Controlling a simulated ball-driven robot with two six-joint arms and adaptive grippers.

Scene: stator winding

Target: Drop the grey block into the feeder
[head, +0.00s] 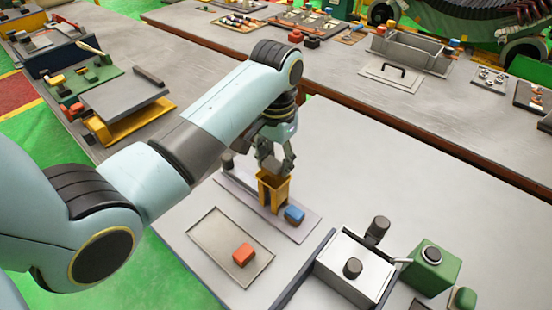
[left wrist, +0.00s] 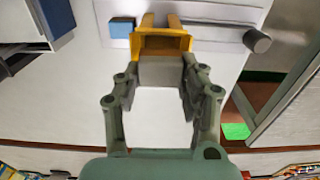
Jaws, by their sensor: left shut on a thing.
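The yellow feeder (head: 266,193) stands upright on a grey plate on the table in the head view. Its yellow rim also shows in the left wrist view (left wrist: 168,43). My left gripper (head: 275,163) points down just above the feeder. It is shut on the grey block (left wrist: 160,73), which sits between the fingertips right by the feeder's mouth. In the head view the block is hard to tell from the grey fingers. I cannot tell whether it touches the feeder's rim. My right gripper is not in view.
A blue block (head: 294,214) lies beside the feeder on the plate. A shallow tray (head: 213,262) with an orange-red block (head: 243,255) is at the front left. A silver box (head: 350,268) and a green unit (head: 434,268) stand at the front right. The table right of the feeder is clear.

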